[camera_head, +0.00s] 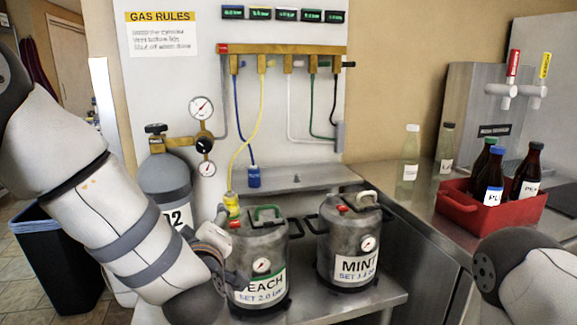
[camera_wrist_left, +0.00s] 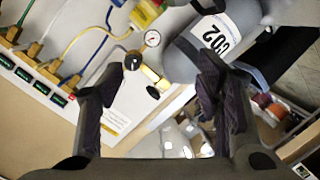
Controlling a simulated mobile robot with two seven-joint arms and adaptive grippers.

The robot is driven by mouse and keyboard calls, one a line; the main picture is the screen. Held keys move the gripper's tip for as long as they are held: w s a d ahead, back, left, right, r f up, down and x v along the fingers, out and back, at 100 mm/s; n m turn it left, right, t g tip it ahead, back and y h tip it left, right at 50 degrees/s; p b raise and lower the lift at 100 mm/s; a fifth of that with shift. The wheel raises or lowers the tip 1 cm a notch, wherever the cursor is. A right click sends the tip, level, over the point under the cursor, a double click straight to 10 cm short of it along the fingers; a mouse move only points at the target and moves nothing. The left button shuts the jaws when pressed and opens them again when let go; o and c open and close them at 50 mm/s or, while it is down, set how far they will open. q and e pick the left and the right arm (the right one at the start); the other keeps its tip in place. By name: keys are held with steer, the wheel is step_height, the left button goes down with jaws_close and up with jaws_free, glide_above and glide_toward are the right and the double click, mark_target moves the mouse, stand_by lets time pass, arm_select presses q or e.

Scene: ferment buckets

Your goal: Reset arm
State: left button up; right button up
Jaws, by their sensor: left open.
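My left gripper (camera_wrist_left: 160,88) is open, its two dark fingers apart with nothing between them in the left wrist view. In the head view my left arm comes in from the left and its wrist is in front of the left side of the PEACH keg (camera_head: 262,245); its fingertips are not clear there. The grey gas cylinder (camera_head: 165,178) stands behind that arm and also shows in the left wrist view (camera_wrist_left: 190,52). Part of my right arm shows at the lower right of the head view; its gripper is out of frame.
The MINT keg (camera_head: 345,240) stands right of the PEACH keg on the metal bench. A yellow connector (camera_head: 232,203) is at the PEACH keg's top left. A blue connector (camera_head: 253,177) hangs by the shelf (camera_head: 300,178). A red crate (camera_head: 468,205) holds bottles at right.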

arm_select(q)
steer(key=s+a+f+m+g+h, duration=0.1)
steer(key=s+f+m+g, duration=0.1)
steer(key=f, duration=0.5)
steer(key=s+a+f+m+g+h, duration=0.1)
steer(key=f+g, duration=0.1)
steer(key=f, duration=0.5)
steer(key=s+a+f+m+g+h, duration=0.1)
steer(key=s+f+m+g, duration=0.3)
steer(key=s+f, duration=0.75)
steer(key=s+a+f+m+g, duration=0.1)
steer(key=s+f+g, duration=0.1)
steer(key=s, duration=0.7)
steer(key=s+a+f+m+g, duration=0.2)
steer(key=s+f+g, duration=0.1)
steer(key=s, duration=0.6)
steer(key=s+a+f+m+g, duration=0.1)
steer(key=s+f+g, duration=0.1)
steer(key=s, duration=0.8)
steer(key=shift+a+f+g+h, duration=0.2)
steer(key=shift+g+h, duration=0.1)
steer(key=shift+g, duration=0.6)
